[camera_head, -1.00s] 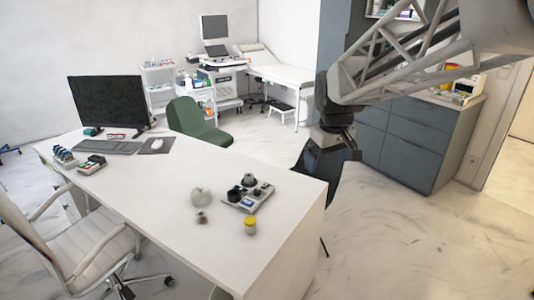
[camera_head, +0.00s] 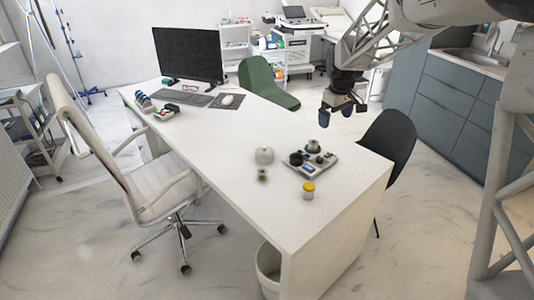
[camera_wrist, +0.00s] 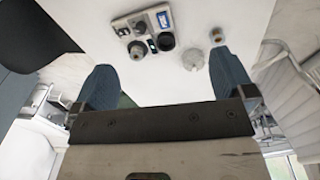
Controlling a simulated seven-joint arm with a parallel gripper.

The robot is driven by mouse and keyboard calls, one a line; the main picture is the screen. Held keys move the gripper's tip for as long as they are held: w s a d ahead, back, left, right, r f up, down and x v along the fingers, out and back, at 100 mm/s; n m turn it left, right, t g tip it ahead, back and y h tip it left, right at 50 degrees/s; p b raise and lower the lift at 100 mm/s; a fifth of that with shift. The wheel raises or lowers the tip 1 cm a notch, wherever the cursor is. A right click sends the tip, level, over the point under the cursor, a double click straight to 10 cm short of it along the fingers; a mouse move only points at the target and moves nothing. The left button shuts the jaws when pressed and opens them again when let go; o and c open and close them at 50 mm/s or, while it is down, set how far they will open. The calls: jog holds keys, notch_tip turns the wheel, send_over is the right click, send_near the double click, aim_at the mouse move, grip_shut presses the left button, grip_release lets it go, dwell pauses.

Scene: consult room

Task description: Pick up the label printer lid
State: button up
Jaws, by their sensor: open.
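I cannot pick out the label printer lid for sure. A grey flat unit (camera_head: 318,164) with black round parts lies near the right end of the white desk; it also shows at the top of the wrist view (camera_wrist: 123,28). A small dark device (camera_head: 167,111) with red and green parts lies at the desk's left end, too small to tell whether it is a label printer.
A white round pot (camera_head: 264,156), a small brown item (camera_head: 263,175) and a yellow-capped jar (camera_head: 308,190) stand near the grey unit. A monitor (camera_head: 188,54) and keyboard (camera_head: 185,98) are farther left. A black chair (camera_head: 390,138) is beside the desk. The desk's middle (camera_head: 215,135) is clear.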

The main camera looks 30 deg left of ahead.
jog(key=w+a+f+n, duration=0.2)
jog(key=w+a+f, duration=0.1)
jog(key=a+f, duration=0.3)
jog(key=w+a+f+n, duration=0.1)
jog(key=w+a+f, duration=0.2)
jog(key=a, duration=0.5)
jog(key=n+g, duration=0.1)
jog(key=n, duration=0.2)
send_over(264, 151)
jog(key=f, duration=1.2)
jog(key=shift+w+d+f, duration=0.15)
jog(key=shift+w+f, duration=0.05)
jog(key=shift+f, duration=0.2)
jog(key=shift+a+f, duration=0.25)
jog(key=shift+f, duration=1.3)
jog(key=shift+w+a+f, duration=0.1)
jog(key=shift+f, duration=2.5)
